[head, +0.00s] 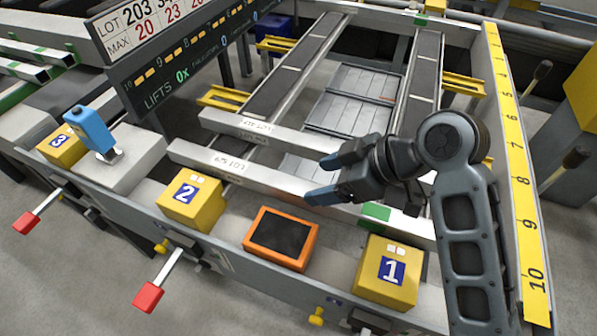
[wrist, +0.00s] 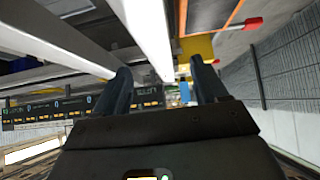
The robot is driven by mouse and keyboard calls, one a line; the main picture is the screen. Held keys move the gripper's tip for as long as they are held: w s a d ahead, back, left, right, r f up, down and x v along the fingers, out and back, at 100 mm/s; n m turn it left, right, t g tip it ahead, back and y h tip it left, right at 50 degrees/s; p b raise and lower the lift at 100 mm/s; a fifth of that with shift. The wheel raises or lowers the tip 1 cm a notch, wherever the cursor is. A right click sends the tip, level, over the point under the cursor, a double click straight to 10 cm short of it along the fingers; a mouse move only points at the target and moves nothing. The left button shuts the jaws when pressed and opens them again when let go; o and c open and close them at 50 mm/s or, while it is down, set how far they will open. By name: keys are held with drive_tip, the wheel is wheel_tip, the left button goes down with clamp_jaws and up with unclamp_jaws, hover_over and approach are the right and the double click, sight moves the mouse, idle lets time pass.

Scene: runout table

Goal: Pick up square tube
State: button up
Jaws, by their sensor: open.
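Two silver square tubes lie across the dark runout rails in the head view. The farther tube (head: 262,131) ends on the left near the sign and passes behind my gripper on the right. The nearer tube (head: 215,161) runs from the left toward the green patch at right, partly hidden by my gripper. My gripper (head: 318,180) is open and empty, its blue-grey fingers pointing left, near the nearer tube. In the wrist view a bright tube (wrist: 149,35) appears between the two open fingers (wrist: 160,82); contact cannot be told.
Yellow blocks numbered 1 (head: 390,272), 2 (head: 190,200) and 3 (head: 62,146) line the front edge. An orange-framed dark pad (head: 281,238) sits between blocks 1 and 2. A blue-handled device (head: 90,130) stands at left. A yellow ruler (head: 520,190) edges the right.

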sight(298, 186)
drive_tip(key=shift+w+a+f, duration=0.2)
drive_tip(key=shift+a+f, duration=0.05)
drive_tip(key=shift+p+x, duration=0.35)
drive_tip(key=shift+x, duration=3.15)
drive_tip(key=shift+c, duration=0.4)
clamp_jaws()
drive_tip(key=shift+r, duration=0.1)
